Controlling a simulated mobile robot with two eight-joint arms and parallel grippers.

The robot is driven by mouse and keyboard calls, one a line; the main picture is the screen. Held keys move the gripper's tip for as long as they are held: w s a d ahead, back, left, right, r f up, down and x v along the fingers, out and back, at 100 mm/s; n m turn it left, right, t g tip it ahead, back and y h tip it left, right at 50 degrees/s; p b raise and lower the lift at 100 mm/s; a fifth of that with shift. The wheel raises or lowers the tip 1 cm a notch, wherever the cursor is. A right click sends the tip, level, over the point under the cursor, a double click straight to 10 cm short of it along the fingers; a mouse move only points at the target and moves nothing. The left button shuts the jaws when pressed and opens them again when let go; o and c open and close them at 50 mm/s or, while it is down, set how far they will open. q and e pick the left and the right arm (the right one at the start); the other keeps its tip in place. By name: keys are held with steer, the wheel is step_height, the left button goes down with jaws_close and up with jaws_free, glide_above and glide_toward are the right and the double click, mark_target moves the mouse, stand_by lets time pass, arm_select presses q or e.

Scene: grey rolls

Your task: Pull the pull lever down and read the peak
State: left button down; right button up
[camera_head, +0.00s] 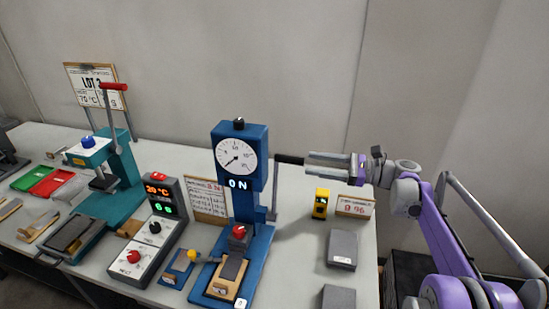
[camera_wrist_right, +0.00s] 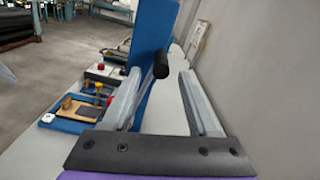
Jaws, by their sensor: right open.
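The blue pull tester (camera_head: 240,180) stands on the table with a round white dial (camera_head: 236,158) and a lit "ON" display below it. The dial's needle points to the lower left. Its pull lever has a black handle (camera_head: 289,159) at the top of a grey rod (camera_head: 275,200) on the tester's right side. My right gripper (camera_head: 308,161) is open at the handle's right end. In the right wrist view the black handle (camera_wrist_right: 161,64) shows between the two spread fingers, near their tips; I cannot tell whether they touch it. My left gripper is out of view.
A teal press (camera_head: 121,165) with a red-handled lever stands at left. A yellow device (camera_head: 320,204), a sign (camera_head: 355,206) and a grey block (camera_head: 342,249) lie to the right, below my arm.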

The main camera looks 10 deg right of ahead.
mark_target(279, 158)
steer(key=x, duration=1)
steer(key=shift+p, duration=0.4)
jaws_close()
stand_by(0.9)
